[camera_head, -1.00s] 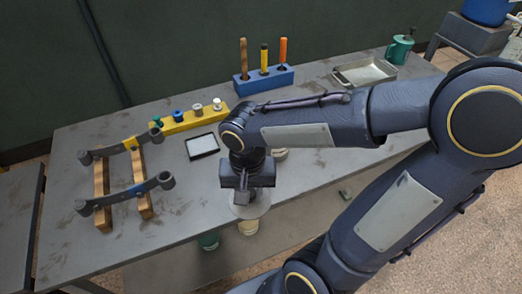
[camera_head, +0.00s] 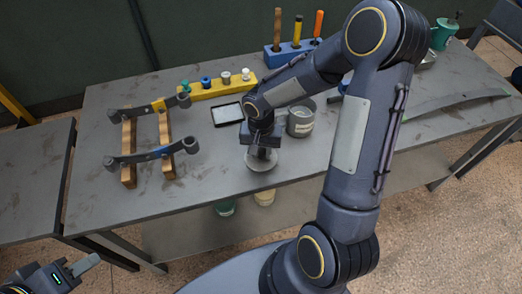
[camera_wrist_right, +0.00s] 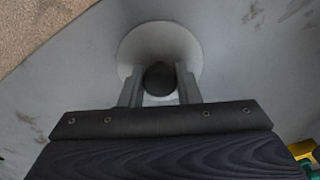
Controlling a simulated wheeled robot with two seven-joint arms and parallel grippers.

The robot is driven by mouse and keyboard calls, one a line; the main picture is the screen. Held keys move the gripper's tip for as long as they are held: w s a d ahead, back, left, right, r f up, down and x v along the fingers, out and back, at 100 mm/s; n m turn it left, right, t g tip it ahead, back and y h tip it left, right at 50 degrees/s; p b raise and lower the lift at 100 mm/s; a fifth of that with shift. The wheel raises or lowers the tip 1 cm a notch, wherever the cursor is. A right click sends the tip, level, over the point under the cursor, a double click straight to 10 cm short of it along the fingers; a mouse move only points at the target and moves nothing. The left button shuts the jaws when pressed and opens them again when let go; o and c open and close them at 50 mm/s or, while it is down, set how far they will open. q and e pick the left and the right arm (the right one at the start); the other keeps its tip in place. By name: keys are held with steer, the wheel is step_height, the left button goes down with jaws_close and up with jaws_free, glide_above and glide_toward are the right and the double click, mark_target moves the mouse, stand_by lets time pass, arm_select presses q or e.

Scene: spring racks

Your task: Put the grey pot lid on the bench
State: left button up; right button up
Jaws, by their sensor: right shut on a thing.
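The grey pot lid (camera_head: 258,166) is a pale round disc near the front edge of the bench (camera_head: 215,182). My right gripper (camera_head: 262,154) is above it, shut on its dark knob. In the right wrist view the lid (camera_wrist_right: 160,36) is beneath my right gripper (camera_wrist_right: 160,82), with the knob between the two fingers. I cannot tell whether the lid touches the bench top. My left gripper (camera_head: 78,271) is at the bottom left corner, away from the bench; its finger opening is unclear.
A grey open pot (camera_head: 300,120) stands behind and right of the lid. A black-rimmed tray (camera_head: 228,114), a yellow peg block (camera_head: 217,89) and a wooden rack with dark springs (camera_head: 128,152) are further left. A blue tool holder (camera_head: 285,55) is at the back. Bare bench lies left of the lid.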

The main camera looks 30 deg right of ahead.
steer(key=shift+f, duration=0.1)
steer(key=shift+f, duration=0.15)
steer(key=o, duration=1)
steer(key=shift+c, duration=0.2)
